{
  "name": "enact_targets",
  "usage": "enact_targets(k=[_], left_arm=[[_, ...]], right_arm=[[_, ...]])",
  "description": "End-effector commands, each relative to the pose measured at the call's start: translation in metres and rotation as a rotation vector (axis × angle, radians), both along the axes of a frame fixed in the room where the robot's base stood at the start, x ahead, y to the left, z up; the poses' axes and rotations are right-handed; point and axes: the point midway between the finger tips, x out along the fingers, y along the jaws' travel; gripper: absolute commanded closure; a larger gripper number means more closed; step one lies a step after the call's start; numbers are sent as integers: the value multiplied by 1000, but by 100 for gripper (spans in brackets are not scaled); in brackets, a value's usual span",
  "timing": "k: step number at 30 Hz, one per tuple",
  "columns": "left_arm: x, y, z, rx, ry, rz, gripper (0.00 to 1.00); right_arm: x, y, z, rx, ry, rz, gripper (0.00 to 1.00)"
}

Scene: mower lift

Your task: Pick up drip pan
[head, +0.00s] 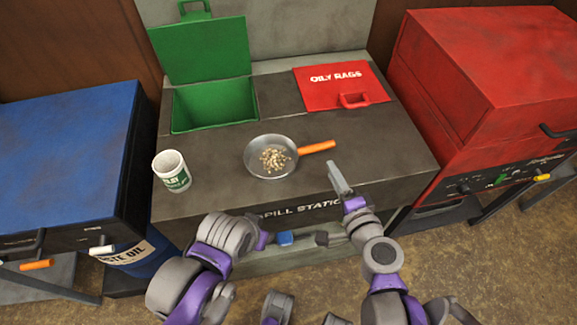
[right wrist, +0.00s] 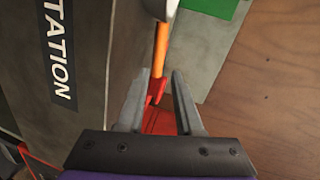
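The drip pan is a round grey pan (head: 254,161) with an orange handle (head: 317,147), resting on the dark counter top with tan granules (head: 274,158) in it. Its handle points right. My right gripper (head: 338,180) is just in front of and right of the handle, apart from it. In the right wrist view the fingers (right wrist: 163,88) are spread and empty, with the orange handle (right wrist: 160,48) in line beyond the gap. My left gripper (head: 300,239) is low at the counter front, beside a blue part (head: 285,238); whether it grips that is unclear.
The spill station counter (head: 215,160) holds a white-and-green cup (head: 171,170) at left, an open green bin (head: 214,105) behind, and a red oily rags lid (head: 340,85). A blue cabinet (head: 65,155) stands left, a red machine (head: 490,60) right.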

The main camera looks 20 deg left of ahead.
Motion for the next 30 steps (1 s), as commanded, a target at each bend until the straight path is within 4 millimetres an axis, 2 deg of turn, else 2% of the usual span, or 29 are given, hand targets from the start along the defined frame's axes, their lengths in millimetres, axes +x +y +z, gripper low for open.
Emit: enact_targets(k=[1,12,17,24,30], left_arm=[[0,0,-6,0,2,0,50],[0,0,-16,0,5,0,50],[0,0,-18,0,6,0,50],[0,0,-30,0,10,0,50],[1,0,-33,0,11,0,50]], right_arm=[[2,2,-6,23,8,-9,66],[41,33,-15,42,14,-18,66],[48,40,-17,41,14,-17,66],[67,69,-27,41,15,-17,66],[79,77,-29,40,14,-18,66]])
